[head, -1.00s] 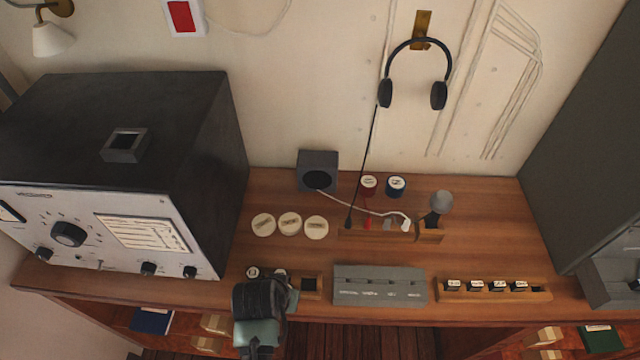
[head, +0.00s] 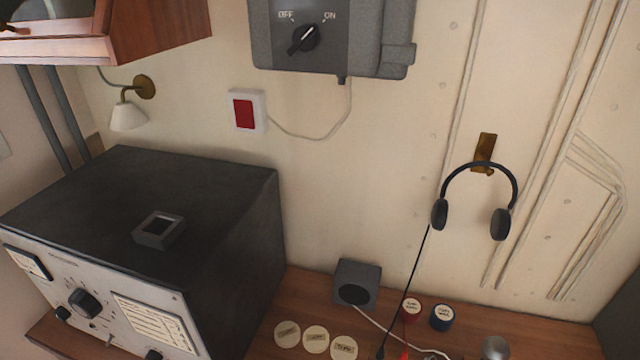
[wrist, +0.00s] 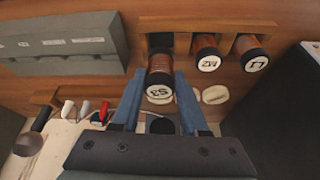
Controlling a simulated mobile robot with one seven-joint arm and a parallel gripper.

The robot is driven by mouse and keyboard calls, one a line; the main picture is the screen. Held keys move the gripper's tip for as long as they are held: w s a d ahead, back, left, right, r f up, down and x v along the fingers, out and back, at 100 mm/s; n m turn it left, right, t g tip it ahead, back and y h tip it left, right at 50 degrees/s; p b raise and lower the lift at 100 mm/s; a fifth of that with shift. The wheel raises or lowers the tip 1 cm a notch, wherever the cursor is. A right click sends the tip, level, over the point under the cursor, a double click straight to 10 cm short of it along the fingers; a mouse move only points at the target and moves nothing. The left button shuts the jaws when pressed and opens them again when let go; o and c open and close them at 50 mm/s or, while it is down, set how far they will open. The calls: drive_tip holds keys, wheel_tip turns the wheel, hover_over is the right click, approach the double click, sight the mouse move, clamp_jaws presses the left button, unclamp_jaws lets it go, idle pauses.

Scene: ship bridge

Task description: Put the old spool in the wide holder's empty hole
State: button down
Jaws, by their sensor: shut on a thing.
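In the wrist view, my gripper (wrist: 160,84) is shut on a copper-wound spool (wrist: 159,63) with black ends and a white label that looks like "S3". A wooden holder (wrist: 217,22) behind it carries two similar spools, marked M2 (wrist: 208,54) and L1 (wrist: 251,52). A dark opening (wrist: 159,40) in that holder shows just beyond the held spool. I cannot tell whether the spool's far end is inside it or apart from it. Neither gripper nor holder is visible in the head view.
In the wrist view, a grey labelled box (wrist: 66,43) stands beside the holder.

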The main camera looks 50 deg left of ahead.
drive_tip(key=shift+f+b, duration=0.75)
drive_tip(key=shift+f, duration=0.2)
drive_tip(key=shift+r, duration=0.1)
drive_tip(key=shift+f, duration=1.45)
idle(4.3)
drive_tip(key=shift+c, duration=1.7)
unclamp_jaws()
